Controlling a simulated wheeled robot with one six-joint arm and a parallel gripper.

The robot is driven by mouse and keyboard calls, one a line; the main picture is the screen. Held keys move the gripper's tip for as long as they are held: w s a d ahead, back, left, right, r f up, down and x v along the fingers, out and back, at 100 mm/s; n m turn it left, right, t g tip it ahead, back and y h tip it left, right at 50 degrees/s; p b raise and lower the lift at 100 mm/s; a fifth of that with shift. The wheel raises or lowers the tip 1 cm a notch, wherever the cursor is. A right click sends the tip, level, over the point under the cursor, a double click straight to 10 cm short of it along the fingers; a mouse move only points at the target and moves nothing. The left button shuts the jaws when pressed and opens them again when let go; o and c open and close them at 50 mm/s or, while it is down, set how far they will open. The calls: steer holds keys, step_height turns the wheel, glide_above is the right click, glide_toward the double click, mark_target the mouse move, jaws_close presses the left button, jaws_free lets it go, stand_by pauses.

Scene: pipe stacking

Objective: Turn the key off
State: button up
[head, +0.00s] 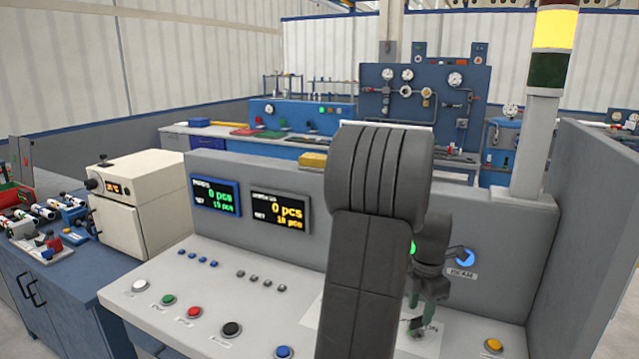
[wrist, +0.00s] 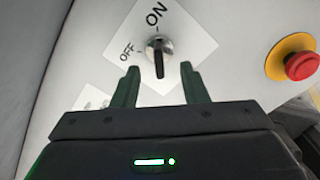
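The key switch (wrist: 160,47) has a silver round base and a dark, narrow handle on a white label plate (wrist: 188,22) marked OFF and ON. The handle lies roughly in line with the ON mark, and the OFF mark is to its left. My gripper (wrist: 160,68) is open, with one green finger on each side of the handle's lower end and visible gaps between. Contact with the handle does not show. In the head view my gripper (head: 425,315) is over the right part of the sloped panel, partly hidden by my arm.
A red emergency button on a yellow base (wrist: 301,66) is right of the key. The grey console (head: 240,300) carries several buttons, two displays (head: 280,215) and a signal tower (head: 549,100). A grey side wall (head: 595,240) bounds the right. A beige box (head: 140,205) stands left.

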mark_target(419, 318)
steer(key=shift+f, duration=0.1)
steer(key=shift+w+f+b, duration=0.1)
steer(key=shift+f+b, duration=1.5)
steer(key=shift+f, duration=0.85)
steer(key=shift+r, duration=0.1)
jaws_close()
